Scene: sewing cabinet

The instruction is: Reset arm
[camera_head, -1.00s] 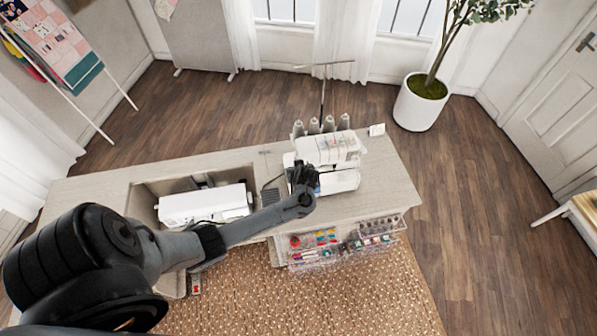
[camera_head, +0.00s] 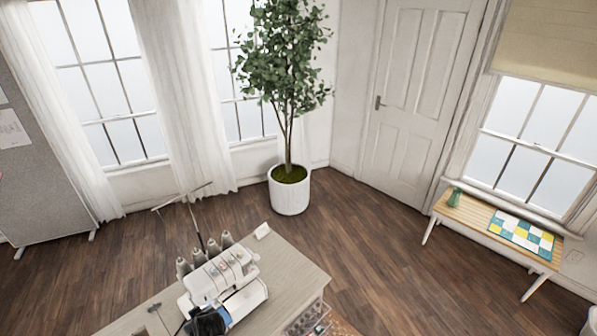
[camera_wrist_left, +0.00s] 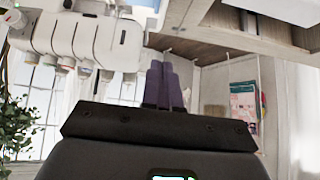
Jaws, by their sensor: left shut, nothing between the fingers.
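My left gripper shows in the left wrist view as dark purple fingers (camera_wrist_left: 165,88) closed together with nothing between them. In the head view a dark part of it (camera_head: 207,322) is at the bottom edge, just in front of the white serger (camera_head: 222,275). I cannot tell whether it touches the serger. The serger also shows at the upper left of the wrist view (camera_wrist_left: 80,38), close to the fingers. My right gripper is in neither view.
The serger stands on the cabinet top (camera_head: 285,268), with thread cones (camera_head: 205,255) behind it. A clear organizer (camera_head: 305,320) hangs at the cabinet's front edge. A potted tree (camera_head: 289,192) and a bench (camera_head: 490,230) stand beyond open wooden floor (camera_head: 380,260).

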